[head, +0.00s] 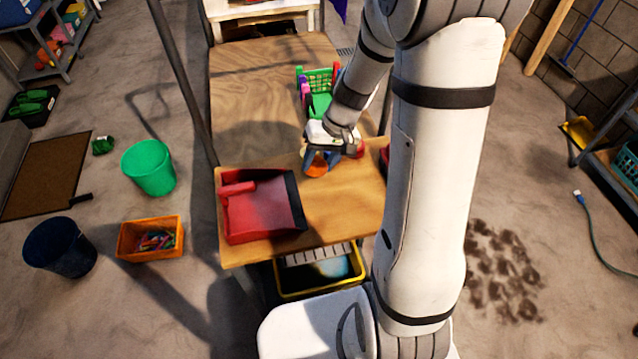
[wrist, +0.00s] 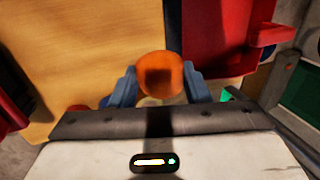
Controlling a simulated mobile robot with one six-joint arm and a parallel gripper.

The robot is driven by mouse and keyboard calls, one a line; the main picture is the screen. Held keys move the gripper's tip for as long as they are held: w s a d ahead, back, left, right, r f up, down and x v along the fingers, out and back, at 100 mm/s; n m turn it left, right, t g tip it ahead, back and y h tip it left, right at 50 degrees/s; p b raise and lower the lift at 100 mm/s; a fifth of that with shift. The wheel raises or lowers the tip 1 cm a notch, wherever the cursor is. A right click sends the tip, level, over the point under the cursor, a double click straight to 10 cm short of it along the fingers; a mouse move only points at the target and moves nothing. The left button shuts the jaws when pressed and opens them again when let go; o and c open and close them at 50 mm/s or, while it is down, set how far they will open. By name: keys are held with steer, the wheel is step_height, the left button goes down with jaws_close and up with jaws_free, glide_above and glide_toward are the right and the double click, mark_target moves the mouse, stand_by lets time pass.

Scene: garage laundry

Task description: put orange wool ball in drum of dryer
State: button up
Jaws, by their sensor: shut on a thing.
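The orange wool ball (head: 318,167) is between the blue fingers of my gripper (head: 320,160), over the wooden table (head: 340,205). In the wrist view the orange ball (wrist: 160,74) sits between the two blue fingertips (wrist: 160,85), which are shut on it. I cannot tell whether the ball touches the table top. I do not make out the dryer or its drum in either view.
A red dustpan (head: 262,208) lies at the table's near left. A green basket (head: 320,78) stands behind my gripper. On the floor at left are a green bucket (head: 149,167), an orange crate (head: 150,239) and a dark bucket (head: 60,248).

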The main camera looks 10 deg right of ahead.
step_height(320, 180, down, 7)
steer(key=shift+w+f, duration=0.1)
steer(key=shift+f, duration=0.05)
stand_by(0.4)
steer(key=shift+f, duration=0.15)
steer(key=o, duration=1)
steer(key=shift+c, duration=0.2)
